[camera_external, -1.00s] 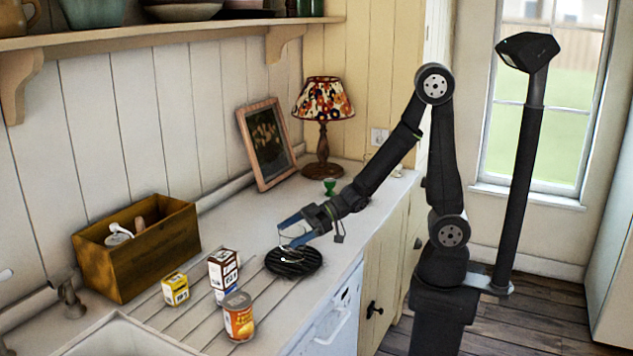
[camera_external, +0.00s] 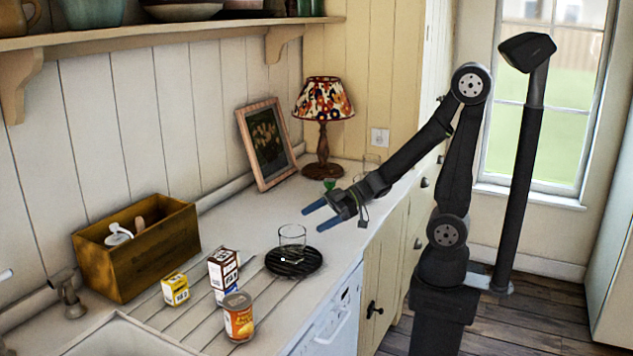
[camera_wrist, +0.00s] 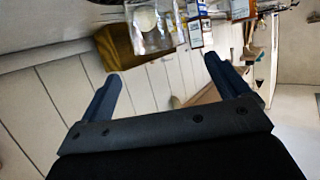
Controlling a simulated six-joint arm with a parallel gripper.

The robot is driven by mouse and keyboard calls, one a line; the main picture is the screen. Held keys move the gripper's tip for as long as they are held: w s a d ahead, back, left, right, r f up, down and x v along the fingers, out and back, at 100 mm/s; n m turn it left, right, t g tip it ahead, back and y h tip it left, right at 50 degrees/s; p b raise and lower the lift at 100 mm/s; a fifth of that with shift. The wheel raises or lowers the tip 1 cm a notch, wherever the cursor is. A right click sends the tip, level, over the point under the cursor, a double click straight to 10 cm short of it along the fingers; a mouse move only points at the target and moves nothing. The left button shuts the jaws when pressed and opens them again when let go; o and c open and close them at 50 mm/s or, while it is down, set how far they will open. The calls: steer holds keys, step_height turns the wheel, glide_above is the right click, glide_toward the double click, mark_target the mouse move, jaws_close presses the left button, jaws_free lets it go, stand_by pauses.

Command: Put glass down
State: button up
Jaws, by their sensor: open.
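A clear glass (camera_external: 292,238) stands upright on a round black ridged mat (camera_external: 313,264) on the counter. My gripper (camera_external: 313,217) is apart from the glass, above the counter on its far right side. Its two blue-grey fingers are spread, with nothing between them. The wrist view shows the open fingers (camera_wrist: 162,68), with a clear glass shape (camera_wrist: 168,40) beyond them near the top edge.
Cartons (camera_external: 223,275), a yellow box (camera_external: 175,289) and a can (camera_external: 238,317) stand left of the mat. A wooden crate (camera_external: 150,262), picture frame (camera_external: 266,143), lamp (camera_external: 323,150) and green cup (camera_external: 329,185) stand farther back. Counter around the mat is partly clear.

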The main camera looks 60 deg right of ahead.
steer(key=shift+v, duration=1.8)
glide_toward(280, 238)
steer(key=x, duration=0.5)
steer(key=shift+w+d+f, duration=0.1)
steer(key=shift+d, duration=0.1)
steer(key=shift+w+a+f, duration=0.2)
steer(key=shift+w+a, duration=0.1)
steer(key=shift+a, duration=0.05)
steer(key=shift+f, duration=0.1)
